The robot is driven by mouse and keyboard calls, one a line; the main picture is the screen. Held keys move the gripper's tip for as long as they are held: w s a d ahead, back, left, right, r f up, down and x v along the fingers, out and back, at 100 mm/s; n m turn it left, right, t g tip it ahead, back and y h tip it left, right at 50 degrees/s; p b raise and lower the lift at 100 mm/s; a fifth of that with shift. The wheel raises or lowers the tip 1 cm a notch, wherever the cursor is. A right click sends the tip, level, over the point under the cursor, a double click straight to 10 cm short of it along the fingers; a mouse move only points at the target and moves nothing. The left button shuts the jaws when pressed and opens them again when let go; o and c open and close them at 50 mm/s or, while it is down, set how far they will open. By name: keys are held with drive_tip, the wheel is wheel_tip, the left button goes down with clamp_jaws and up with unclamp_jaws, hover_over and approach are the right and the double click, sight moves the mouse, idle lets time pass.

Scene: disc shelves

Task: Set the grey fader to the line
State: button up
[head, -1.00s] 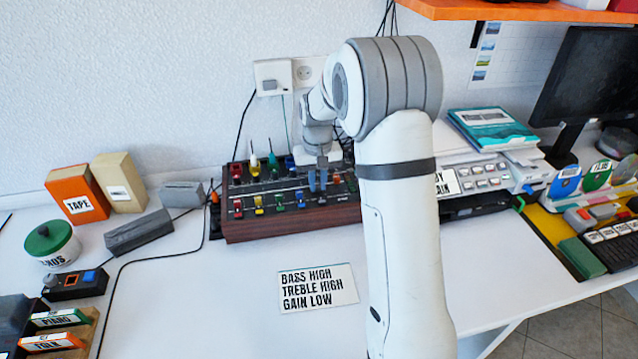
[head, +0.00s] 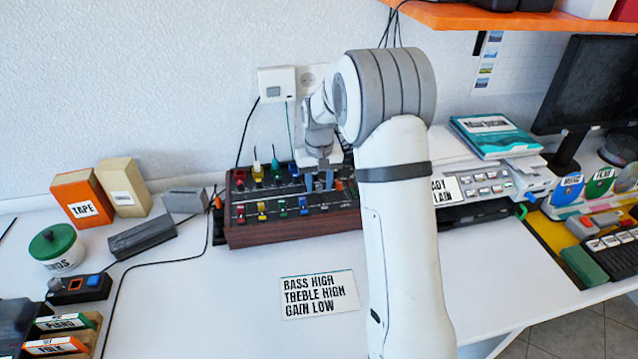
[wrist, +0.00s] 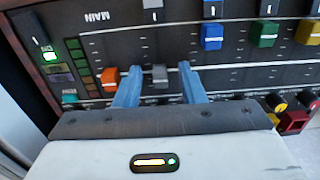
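The grey fader (wrist: 160,76) is a small grey cap on the mixing desk, in the wrist view just right of an orange fader (wrist: 110,77). My gripper (wrist: 160,71) has its two blue fingers apart, one on each side of the grey fader, with a gap visible on both sides. Pale lines run across the panel; one passes close to the grey cap, but I cannot tell whether they align exactly. In the head view my gripper (head: 319,180) is over the right part of the desk, and the grey fader cannot be made out there.
The mixing desk (head: 300,225) carries several coloured caps, with blue (wrist: 212,37) and green (wrist: 263,34) ones right of my fingers. A printed card (head: 319,295) lies in front on the white table. A printer (head: 480,186) stands to the right.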

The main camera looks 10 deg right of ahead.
sight(319, 187)
wheel_tip(319, 187, up, 8)
drive_tip(key=shift+f+p, duration=0.15)
drive_tip(key=shift+p, duration=0.15)
drive_tip(key=s+r+t+p, duration=0.1)
drive_tip(key=s+r+p, duration=0.2)
drive_tip(key=s, duration=1.2)
drive_tip(key=s+r+t+p, duration=0.1)
drive_tip(key=s+r+p, duration=0.3)
drive_tip(key=s, duration=1.2)
wheel_tip(319, 187, up, 4)
drive_tip(key=shift+s+r+t, duration=0.1)
drive_tip(key=shift+s+t, duration=0.15)
drive_tip(key=shift+t, duration=0.05)
drive_tip(key=shift+a, duration=0.1)
idle(1.3)
